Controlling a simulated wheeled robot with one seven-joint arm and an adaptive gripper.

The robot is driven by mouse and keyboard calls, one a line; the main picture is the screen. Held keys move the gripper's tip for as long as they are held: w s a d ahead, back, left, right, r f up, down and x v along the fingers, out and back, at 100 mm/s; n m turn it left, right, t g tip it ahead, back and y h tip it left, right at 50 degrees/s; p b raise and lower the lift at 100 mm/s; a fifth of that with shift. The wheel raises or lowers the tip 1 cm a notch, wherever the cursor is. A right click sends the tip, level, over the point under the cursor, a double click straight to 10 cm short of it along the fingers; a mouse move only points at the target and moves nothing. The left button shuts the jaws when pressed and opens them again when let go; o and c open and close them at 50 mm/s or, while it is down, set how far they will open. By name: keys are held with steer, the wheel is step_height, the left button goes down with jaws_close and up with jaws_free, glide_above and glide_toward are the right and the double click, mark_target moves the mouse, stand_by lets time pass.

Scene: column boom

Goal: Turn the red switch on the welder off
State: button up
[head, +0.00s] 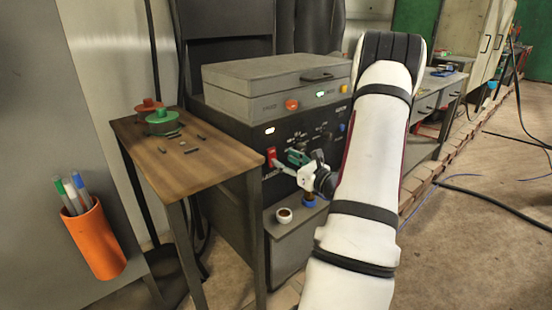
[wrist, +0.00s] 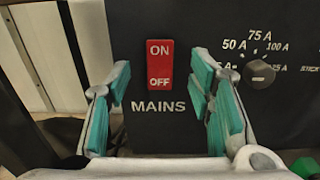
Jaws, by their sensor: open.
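The red switch (wrist: 160,64) is on the welder's dark front panel, marked ON at the top and OFF at the bottom, with MAINS printed below. I cannot tell which half is pressed in. In the head view the switch (head: 272,155) is at the left edge of the welder's panel (head: 283,139). My gripper (wrist: 160,85) is open, with one teal-padded finger to the left of the switch and one to the right. Nothing is between the fingers except the view of the switch. In the head view my gripper (head: 287,163) is close in front of the panel, partly hidden by my arm.
A round current knob (wrist: 258,73) is right of the switch. A wooden-topped table (head: 180,160) stands left of the welder, with red and green objects on it. A grey case (head: 270,85) sits on top. A white cup (head: 284,215) is on the lower ledge.

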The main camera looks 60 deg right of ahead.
mark_target(272, 153)
steer(key=shift+b+x, duration=0.3)
steer(key=shift+x, duration=2.05)
jaws_close()
